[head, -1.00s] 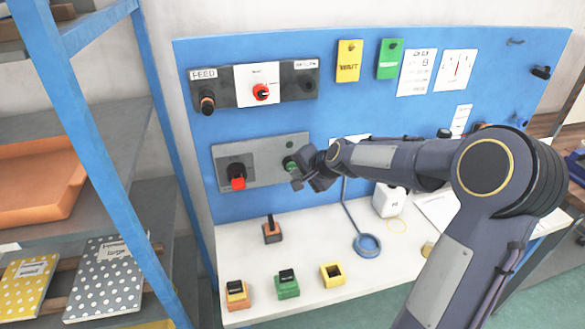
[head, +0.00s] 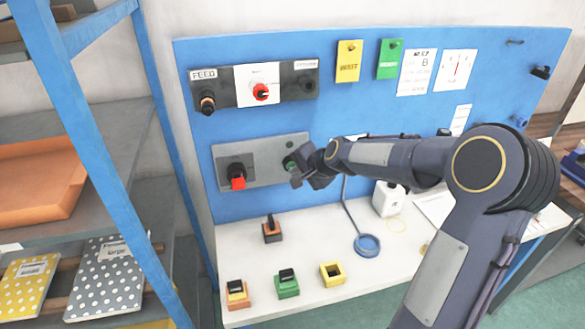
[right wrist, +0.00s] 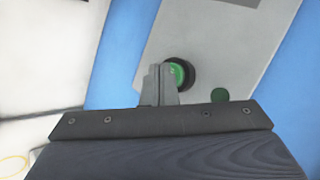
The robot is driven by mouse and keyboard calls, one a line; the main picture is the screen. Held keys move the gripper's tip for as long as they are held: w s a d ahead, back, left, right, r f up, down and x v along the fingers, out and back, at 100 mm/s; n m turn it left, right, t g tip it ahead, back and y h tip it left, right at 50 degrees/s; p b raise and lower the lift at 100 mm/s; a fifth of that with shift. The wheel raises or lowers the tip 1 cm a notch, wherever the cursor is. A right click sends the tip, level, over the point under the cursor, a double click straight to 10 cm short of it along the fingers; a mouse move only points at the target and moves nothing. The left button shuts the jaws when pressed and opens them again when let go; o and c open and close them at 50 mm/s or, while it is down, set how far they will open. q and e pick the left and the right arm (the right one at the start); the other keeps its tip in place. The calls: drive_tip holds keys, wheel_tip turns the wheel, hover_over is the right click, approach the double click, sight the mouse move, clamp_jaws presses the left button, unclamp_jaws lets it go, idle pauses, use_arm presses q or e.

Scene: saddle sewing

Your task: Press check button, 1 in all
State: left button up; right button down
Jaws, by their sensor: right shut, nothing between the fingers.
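The green check button (head: 289,163) sits in a dark collar on the grey lower panel of the blue board. My right gripper (head: 297,173) is shut and empty, right beside the button and partly covering it in the head view. In the right wrist view the shut fingers (right wrist: 160,84) overlap the left side of the green button (right wrist: 179,74). The fingertips are at its face or very close; I cannot tell whether they touch or press it. My left gripper is in neither view.
A red knob (head: 238,183) is left of the button on the same panel, and a dark upper panel (head: 306,84) is above. Small coloured blocks, including a green one (head: 287,288), stand on the white table (head: 320,243). A blue-framed shelf (head: 95,150) stands at left.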

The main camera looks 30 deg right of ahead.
drive_tip(key=shift+w, duration=0.2)
drive_tip(key=shift+s, duration=0.1)
idle(0.4)
drive_tip(key=shift+s+a+b, duration=0.2)
drive_tip(key=shift+s+b, duration=0.35)
drive_tip(key=shift+s, duration=0.25)
drive_tip(key=s+b, duration=0.1)
drive_tip(key=s, duration=0.1)
drive_tip(key=s+a+b, duration=0.1)
drive_tip(key=s, duration=0.2)
drive_tip(key=shift+a+b, duration=0.1)
drive_tip(key=shift+b, duration=0.25)
idle(0.4)
